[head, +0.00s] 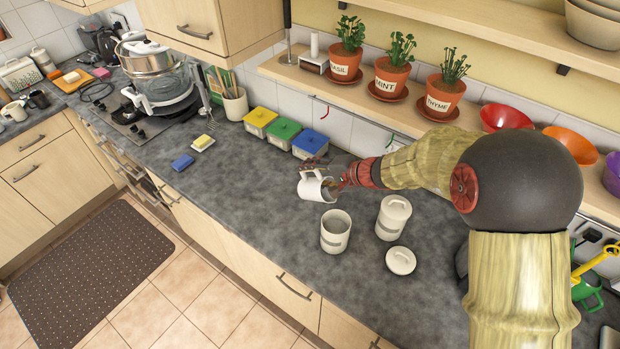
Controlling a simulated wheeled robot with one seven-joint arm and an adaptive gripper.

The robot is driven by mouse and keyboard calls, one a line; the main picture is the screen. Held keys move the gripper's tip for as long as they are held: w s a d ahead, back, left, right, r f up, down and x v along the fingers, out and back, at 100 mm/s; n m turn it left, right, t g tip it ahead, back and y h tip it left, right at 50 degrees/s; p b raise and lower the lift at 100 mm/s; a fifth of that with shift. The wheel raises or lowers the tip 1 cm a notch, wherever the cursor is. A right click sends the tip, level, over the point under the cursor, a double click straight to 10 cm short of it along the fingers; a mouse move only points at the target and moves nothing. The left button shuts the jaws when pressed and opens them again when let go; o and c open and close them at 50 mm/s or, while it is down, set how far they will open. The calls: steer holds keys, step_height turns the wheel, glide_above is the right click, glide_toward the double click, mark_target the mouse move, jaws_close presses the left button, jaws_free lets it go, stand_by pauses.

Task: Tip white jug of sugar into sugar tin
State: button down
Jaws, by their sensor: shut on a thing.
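The white jug (312,188) is in my gripper (335,185), which is shut on it from the right. The jug is held above the counter, just behind and a little left of an open pale tin (334,238). It looks tilted, with its handle towards the left. I cannot see any sugar in it. The open tin stands upright without a lid; its label is too small to read, and its contents cannot be made out. A loose round lid (401,261) lies on the counter to its right.
A similar lidded tin (393,219) stands right of the open one. Yellow, green and blue-lidded boxes (283,134) line the wall behind. Potted herbs (393,76) stand on a shelf above. The counter (240,205) left of the tin is clear.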

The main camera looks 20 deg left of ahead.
mark_target(316, 180)
steer(key=shift+d+f+y+b, duration=0.15)
steer(key=shift+f+y+b, duration=0.2)
steer(key=shift+b, duration=0.75)
steer(key=d+f+y+b, duration=0.1)
steer(key=y+b, duration=0.1)
steer(key=b, duration=0.3)
steer(key=shift+s+t, duration=0.15)
steer(key=shift+t, duration=0.25)
steer(key=shift+r, duration=0.25)
steer(key=shift+s+d+f+y+b, duration=0.1)
steer(key=shift+d+f+y+b, duration=0.2)
steer(key=shift+b, duration=1.25)
steer(key=shift+s+d+r+t+y+b, duration=0.15)
steer(key=shift+d+t+y+b, duration=0.25)
steer(key=shift+b, duration=1.75)
steer(key=shift+s+d+r+t+y+b, duration=0.15)
steer(key=shift+y+b, duration=0.4)
steer(key=shift+b, duration=1.55)
